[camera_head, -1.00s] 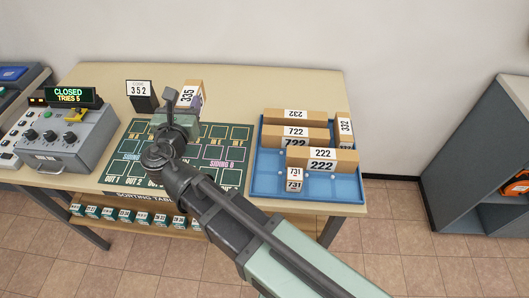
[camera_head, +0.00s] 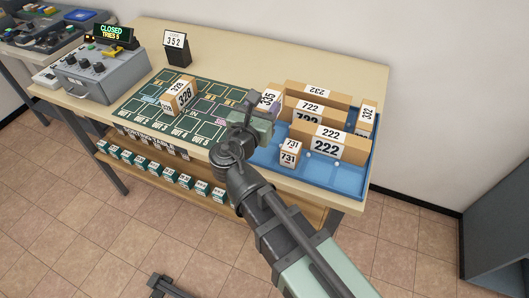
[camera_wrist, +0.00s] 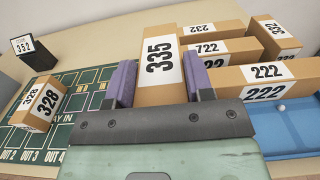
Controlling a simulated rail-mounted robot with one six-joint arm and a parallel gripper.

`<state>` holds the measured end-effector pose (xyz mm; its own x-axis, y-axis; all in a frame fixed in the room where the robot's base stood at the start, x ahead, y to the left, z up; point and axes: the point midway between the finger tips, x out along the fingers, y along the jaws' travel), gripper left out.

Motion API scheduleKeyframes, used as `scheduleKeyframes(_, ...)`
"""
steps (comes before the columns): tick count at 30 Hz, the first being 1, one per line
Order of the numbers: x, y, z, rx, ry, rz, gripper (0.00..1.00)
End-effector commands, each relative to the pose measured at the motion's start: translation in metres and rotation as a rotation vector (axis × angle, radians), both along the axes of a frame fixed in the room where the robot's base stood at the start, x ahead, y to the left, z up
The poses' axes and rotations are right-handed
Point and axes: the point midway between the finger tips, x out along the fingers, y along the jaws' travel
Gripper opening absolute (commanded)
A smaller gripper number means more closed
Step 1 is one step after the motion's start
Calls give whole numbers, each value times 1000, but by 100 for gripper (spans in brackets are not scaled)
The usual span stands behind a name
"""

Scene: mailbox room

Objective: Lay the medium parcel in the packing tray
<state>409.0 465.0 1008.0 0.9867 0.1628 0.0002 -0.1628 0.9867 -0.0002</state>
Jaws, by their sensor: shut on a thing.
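My gripper (camera_head: 262,112) is shut on a brown parcel labelled 335 (camera_head: 269,97). In the wrist view the parcel (camera_wrist: 159,48) stands between the two purple fingers. It is at the left side of the blue packing tray (camera_head: 330,175), close to the parcels there; whether it is over the tray is hard to tell. The tray holds parcels labelled 232 (camera_head: 318,91), 722 (camera_head: 309,108), 222 (camera_head: 328,135) and 332 (camera_head: 366,115), and a small 731 box (camera_head: 290,152). My arm hides part of the tray's left side.
A code stand 352 (camera_head: 176,45) and a grey console (camera_head: 100,75) are further left.

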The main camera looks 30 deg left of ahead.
Motion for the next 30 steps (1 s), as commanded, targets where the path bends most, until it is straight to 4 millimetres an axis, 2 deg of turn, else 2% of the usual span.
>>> scheduleKeyframes(1, 0, 0, -35, 0, 0, 0, 17)
scheduleKeyframes(3, 0, 0, -48, 0, -1, 0, 17)
scheduleKeyframes(10, 0, 0, -53, 0, 0, 0, 17)
scheduleKeyframes(16, 0, 0, -94, 0, 0, 0, 17)
scheduleKeyframes(22, 0, 0, -89, 0, 0, 0, 17)
scheduleKeyframes(27, 0, 0, -94, 0, 0, 0, 17)
scheduleKeyframes(28, 0, 0, -94, 0, 0, 0, 49)
scheduleKeyframes(30, 0, 0, -92, 0, 0, 0, 60)
